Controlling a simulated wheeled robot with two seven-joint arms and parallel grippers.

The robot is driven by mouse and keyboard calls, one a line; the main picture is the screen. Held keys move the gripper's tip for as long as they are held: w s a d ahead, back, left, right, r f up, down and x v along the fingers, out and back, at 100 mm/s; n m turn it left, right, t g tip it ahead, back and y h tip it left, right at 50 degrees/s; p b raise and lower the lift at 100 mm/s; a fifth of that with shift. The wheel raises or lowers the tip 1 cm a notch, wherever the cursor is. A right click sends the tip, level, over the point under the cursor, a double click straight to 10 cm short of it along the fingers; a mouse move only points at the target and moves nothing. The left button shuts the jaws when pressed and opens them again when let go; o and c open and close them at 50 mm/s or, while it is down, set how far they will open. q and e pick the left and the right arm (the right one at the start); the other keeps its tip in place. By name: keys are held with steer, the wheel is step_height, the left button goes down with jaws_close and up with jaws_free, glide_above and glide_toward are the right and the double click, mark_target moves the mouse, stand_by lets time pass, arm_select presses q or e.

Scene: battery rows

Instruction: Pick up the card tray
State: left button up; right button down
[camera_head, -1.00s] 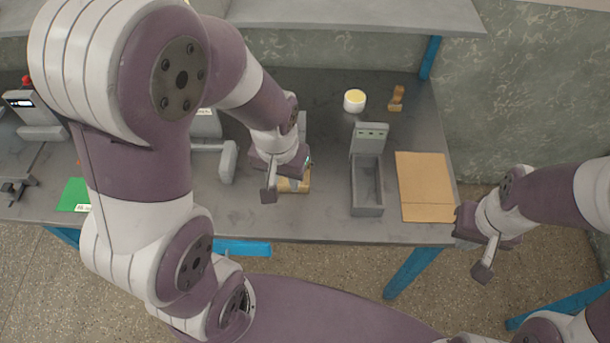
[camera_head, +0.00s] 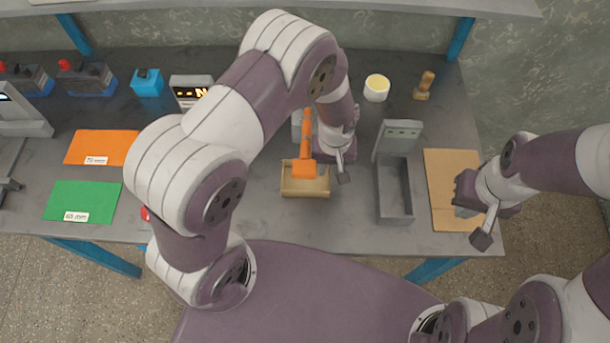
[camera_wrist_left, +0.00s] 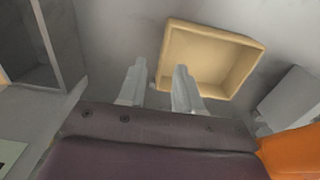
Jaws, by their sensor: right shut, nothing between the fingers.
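The card tray, a small open tan box (camera_head: 304,192), sits on the grey bench in front of an upright orange part that partly overlaps its back. In the left wrist view the tray (camera_wrist_left: 208,58) looks empty. My left gripper (camera_head: 336,170) is just right of the tray in the head view, pointing down. In the left wrist view its two fingers (camera_wrist_left: 160,72) are apart with nothing between them; one fingertip lies close to the tray's wall, and contact cannot be told. My right gripper (camera_head: 474,226) is shut and empty at the bench's right front.
A grey holder (camera_head: 396,218) with a raised back stands right of the left gripper. A brown card mat (camera_head: 452,175) lies beyond it. Orange (camera_head: 102,143) and green (camera_head: 84,196) mats lie at left. A white-and-yellow cup (camera_head: 376,90) and wooden stamp (camera_head: 423,88) stand behind.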

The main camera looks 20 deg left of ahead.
mark_target(319, 188)
arm_select(q)
step_height(319, 188, down, 3)
steer(key=shift+s+a+f, duration=0.1)
steer(key=shift+a, duration=0.05)
steer(key=shift+s+f, duration=0.1)
steer(key=shift+f, duration=0.35)
jaws_close()
